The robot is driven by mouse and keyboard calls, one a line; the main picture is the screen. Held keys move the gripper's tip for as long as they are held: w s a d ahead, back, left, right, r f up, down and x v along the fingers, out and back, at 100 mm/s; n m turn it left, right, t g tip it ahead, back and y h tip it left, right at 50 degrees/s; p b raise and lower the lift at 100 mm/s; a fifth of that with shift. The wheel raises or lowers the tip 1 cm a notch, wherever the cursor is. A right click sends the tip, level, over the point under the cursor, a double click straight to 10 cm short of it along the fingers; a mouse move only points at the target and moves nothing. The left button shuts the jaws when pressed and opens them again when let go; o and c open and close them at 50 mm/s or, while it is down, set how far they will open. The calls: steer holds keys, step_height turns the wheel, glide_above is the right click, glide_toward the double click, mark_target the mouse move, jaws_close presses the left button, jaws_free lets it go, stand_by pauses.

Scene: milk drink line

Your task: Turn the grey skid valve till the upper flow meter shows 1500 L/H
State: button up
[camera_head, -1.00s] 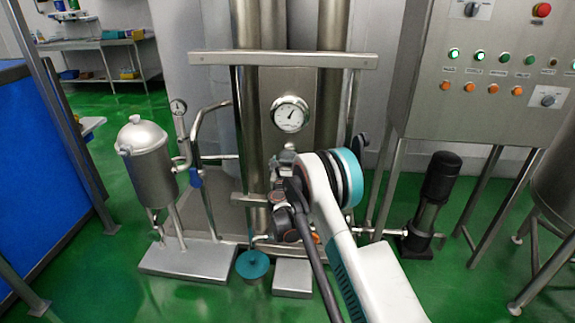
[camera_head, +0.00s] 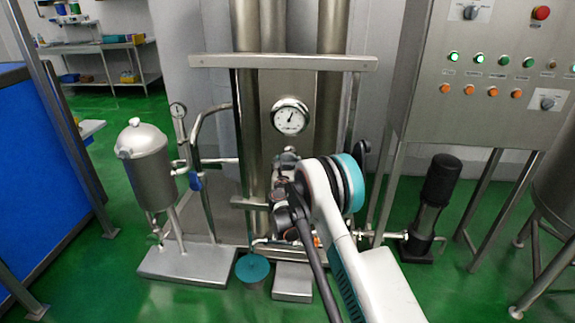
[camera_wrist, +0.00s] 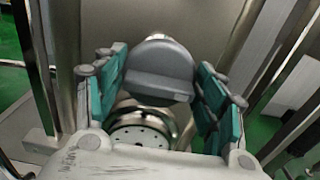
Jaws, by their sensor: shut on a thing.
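The grey valve knob (camera_wrist: 160,66), round with a raised bar across it, sits between the two teal fingers of my gripper (camera_wrist: 162,74) in the wrist view. The fingers are shut on it from both sides. In the head view my gripper is mostly hidden by my own arm, at the skid's middle. A round dial (camera_head: 289,117) with a white face and dark needle is on the skid panel just above. Its needle points up and slightly right; its numbers are too small to read. Which meter it is cannot be told.
A round metal fitting with a dotted pale face (camera_wrist: 142,136) lies just below the knob in the wrist view. A steel crossbar (camera_head: 285,62) runs above the dial. A steel vessel (camera_head: 148,170) stands left, a black pump (camera_head: 440,185) and a control cabinet (camera_head: 490,75) right.

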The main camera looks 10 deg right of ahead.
steer(key=shift+m, duration=1.1)
steer(key=o, duration=0.9)
steer(key=v, duration=1.2)
